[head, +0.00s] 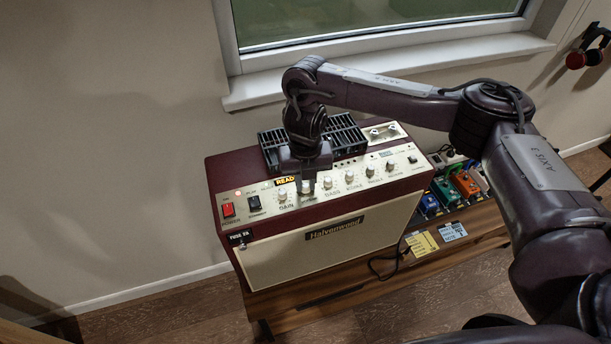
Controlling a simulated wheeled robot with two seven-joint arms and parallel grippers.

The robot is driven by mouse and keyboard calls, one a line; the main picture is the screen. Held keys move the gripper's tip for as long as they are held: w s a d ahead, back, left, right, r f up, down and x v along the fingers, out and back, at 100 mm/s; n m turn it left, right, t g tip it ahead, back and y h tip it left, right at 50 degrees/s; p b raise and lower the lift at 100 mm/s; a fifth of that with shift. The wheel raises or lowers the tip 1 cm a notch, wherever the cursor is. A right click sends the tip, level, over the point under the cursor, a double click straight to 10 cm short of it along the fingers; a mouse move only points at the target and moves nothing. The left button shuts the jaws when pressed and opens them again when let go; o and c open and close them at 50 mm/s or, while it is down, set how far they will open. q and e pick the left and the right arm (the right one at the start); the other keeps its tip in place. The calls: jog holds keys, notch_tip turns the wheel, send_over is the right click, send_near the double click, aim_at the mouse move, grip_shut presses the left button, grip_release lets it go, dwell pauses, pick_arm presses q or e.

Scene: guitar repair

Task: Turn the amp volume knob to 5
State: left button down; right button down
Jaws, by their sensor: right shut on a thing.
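The amp (318,236) is dark red with a cream front and stands on a wooden bench. Its top panel carries a row of pale knobs. My right gripper (306,185) points down over the panel, shut on the knob (307,187) just right of the gain knob (282,194). The gripper partly covers this knob and its label, so I cannot read its setting. My left gripper is not in view.
A red power switch (228,210) and a black switch (254,203) sit at the panel's left. Colored pedals (447,192) and paper tags (421,243) lie right of the amp on the bench (322,300). A window sill (400,62) runs behind. Red headphones (585,57) hang at the far right.

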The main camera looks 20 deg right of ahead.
aim_at(305, 185)
jog(key=m, duration=0.1)
jog(key=m+p, duration=0.1)
jog(key=m, duration=0.1)
jog(key=m+p, duration=0.1)
jog(key=shift+w+r, duration=0.2)
jog(key=shift+r, duration=0.1)
jog(key=shift+m+p, duration=0.45)
jog(key=shift+m, duration=1.05)
jog(key=shift+w, duration=0.1)
jog(key=c, duration=1.6)
grip_release()
jog(key=shift+o, duration=1.4)
jog(key=shift+f, duration=0.2)
jog(key=shift+r, duration=0.1)
notch_tip(305, 185, up, 8)
jog(key=shift+f, duration=0.15)
jog(key=shift+s+f, duration=0.1)
jog(key=shift+s, duration=0.1)
